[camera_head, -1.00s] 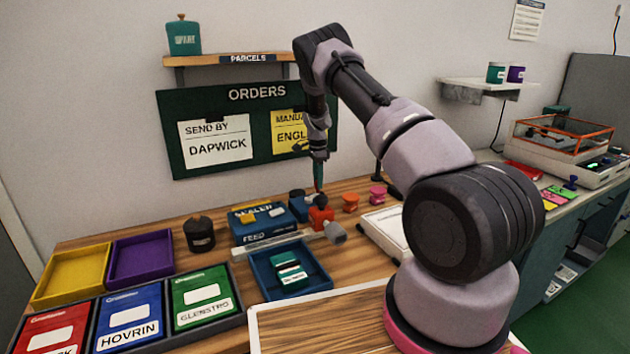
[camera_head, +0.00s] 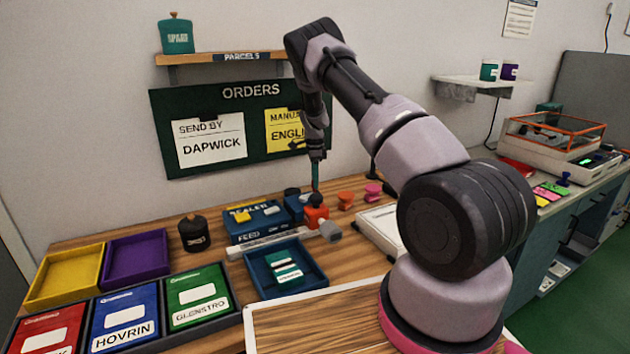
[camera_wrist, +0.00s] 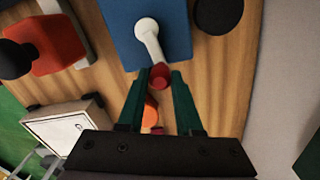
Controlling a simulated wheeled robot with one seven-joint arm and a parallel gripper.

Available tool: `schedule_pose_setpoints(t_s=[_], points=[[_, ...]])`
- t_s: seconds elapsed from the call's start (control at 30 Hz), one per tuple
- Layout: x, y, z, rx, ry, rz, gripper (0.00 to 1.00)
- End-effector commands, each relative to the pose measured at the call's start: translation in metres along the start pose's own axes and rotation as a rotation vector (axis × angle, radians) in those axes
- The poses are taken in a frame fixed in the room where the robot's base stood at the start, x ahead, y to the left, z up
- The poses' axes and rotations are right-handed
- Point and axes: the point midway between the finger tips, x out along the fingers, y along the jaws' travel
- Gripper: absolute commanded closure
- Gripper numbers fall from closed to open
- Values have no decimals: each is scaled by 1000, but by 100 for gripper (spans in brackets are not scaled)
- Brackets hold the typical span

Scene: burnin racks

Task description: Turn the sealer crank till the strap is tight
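The blue sealer (camera_head: 262,224) stands on the wooden bench, its front marked SEALER and FEED. A blue box (camera_head: 295,205) stands at its right end. In the wrist view a blue housing (camera_wrist: 120,25) bears a white crank arm (camera_wrist: 149,38) with a red knob (camera_wrist: 160,76) at its end. My gripper (camera_wrist: 160,72) has two green fingers, one on each side of the knob, with slim gaps showing; firm contact is not visible. In the head view my gripper (camera_head: 315,189) points down behind a red block, which hides the crank. I cannot make out the strap's tension.
The red block (camera_head: 316,215) with a black knob and grey handle stands close by; it also shows in the wrist view (camera_wrist: 55,45). A blue tray (camera_head: 254,279) holds a green parcel (camera_head: 284,268). Orange (camera_head: 346,199) and pink (camera_head: 373,192) stamps stand to the right.

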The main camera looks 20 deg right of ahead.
Motion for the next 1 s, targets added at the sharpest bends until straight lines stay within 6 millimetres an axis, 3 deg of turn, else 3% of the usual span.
schedule_pose_setpoints(t_s=[0.03,0.07,0.1,0.47,1.0], points=[[0,0,0,0,0,-1,51],[0,0,0,0,0,-1,39],[0,0,0,0,0,-1,36],[-5,0,0,-1,0,-1,36],[-97,0,0,-1,0,-2,36]])
